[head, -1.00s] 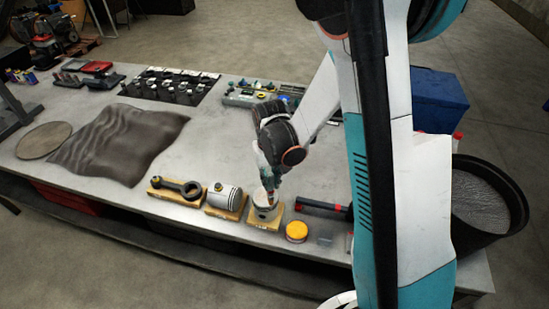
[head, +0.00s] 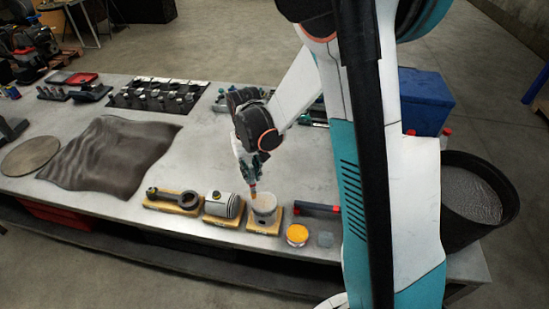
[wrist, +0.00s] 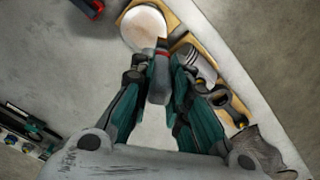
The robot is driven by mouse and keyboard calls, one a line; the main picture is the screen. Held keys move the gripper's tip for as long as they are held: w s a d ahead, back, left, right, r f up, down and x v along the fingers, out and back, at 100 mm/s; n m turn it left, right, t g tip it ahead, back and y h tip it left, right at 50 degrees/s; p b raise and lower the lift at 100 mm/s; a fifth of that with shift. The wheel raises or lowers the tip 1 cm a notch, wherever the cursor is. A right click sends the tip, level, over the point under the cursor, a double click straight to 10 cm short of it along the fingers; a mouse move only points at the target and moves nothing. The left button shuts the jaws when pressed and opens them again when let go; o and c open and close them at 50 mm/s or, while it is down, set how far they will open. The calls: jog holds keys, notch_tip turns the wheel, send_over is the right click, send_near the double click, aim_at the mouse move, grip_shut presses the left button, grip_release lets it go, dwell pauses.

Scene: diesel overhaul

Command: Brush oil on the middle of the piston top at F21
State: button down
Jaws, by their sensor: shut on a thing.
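An upright piston (head: 264,212) stands on a wooden block at the front of the bench. Its pale round top shows in the wrist view (wrist: 143,28). My gripper (head: 250,170) is shut on a brush (wrist: 158,80) with a grey handle and a red band. The brush points down to the piston top, and its tip overlaps the right part of the top in the wrist view. I cannot tell if the tip touches. No F21 label is readable. My gripper's fingers also show in the wrist view (wrist: 160,78).
A piston lying on its side (head: 222,205) and a connecting rod (head: 181,200) are on blocks to the left. A tin with an orange-yellow top (head: 297,235), a small grey block (head: 326,239) and a dark, red-ended tool (head: 316,208) are to the right. A dark cloth (head: 110,155) lies left.

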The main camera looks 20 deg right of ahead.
aim_at(250, 166)
jog(key=shift+w+a+r, duration=0.1)
jog(key=shift+a+r, duration=0.05)
jog(key=shift+r, duration=0.35)
jog(key=shift+r+p, duration=0.95)
jog(key=shift+r, duration=0.6)
